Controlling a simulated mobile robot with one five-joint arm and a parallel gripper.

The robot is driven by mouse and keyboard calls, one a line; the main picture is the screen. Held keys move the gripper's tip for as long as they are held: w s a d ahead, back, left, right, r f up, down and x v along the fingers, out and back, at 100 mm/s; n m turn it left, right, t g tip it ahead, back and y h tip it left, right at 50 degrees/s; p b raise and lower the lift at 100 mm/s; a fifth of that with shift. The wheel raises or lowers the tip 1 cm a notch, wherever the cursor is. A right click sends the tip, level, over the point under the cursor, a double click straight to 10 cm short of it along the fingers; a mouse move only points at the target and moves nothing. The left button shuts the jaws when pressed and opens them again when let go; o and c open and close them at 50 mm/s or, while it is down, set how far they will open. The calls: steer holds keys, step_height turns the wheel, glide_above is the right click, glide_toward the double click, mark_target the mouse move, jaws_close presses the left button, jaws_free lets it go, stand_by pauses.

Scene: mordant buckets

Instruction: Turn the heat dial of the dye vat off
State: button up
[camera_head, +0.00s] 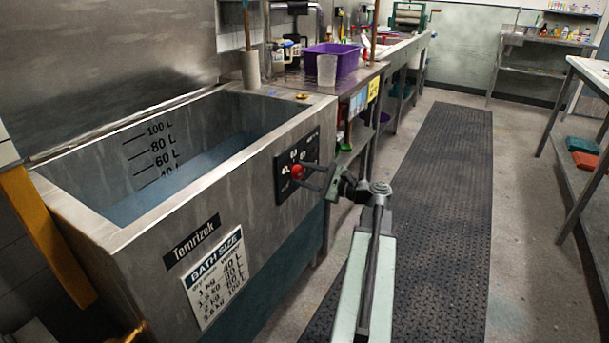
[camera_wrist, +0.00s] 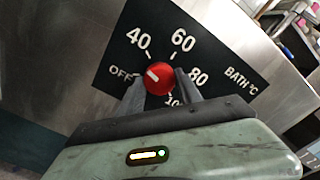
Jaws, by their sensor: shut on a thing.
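The red heat dial (camera_head: 297,172) sits on a black panel (camera_head: 284,185) on the front of the steel dye vat (camera_head: 245,170). In the wrist view the dial (camera_wrist: 160,78) is round, with a short white mark pointing left and slightly up, between OFF and 40 and seemingly nearer OFF. The panel (camera_wrist: 205,52) reads OFF, 40, 60, 80, 100 and "BATH °C", partly hidden by my gripper. My gripper (camera_wrist: 159,88) is shut on the dial, one finger on each side; it also shows in the head view (camera_head: 310,174).
The vat holds bluish liquid (camera_head: 190,170). A counter behind bears a purple tub (camera_head: 331,62) and a clear beaker (camera_head: 327,70). A dark ribbed mat (camera_head: 440,180) covers the clear aisle. A shelved table (camera_head: 590,70) stands at the right.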

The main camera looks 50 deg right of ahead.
steer(key=n, duration=0.8)
steer(key=shift+r+n, duration=0.1)
steer(key=shift+n, duration=0.2)
stand_by(0.4)
steer(key=o, duration=1.4)
steer(key=shift+c, duration=0.2)
steer(key=v, duration=0.7)
steer(key=shift+s, duration=0.35)
steer(key=shift+d, duration=0.15)
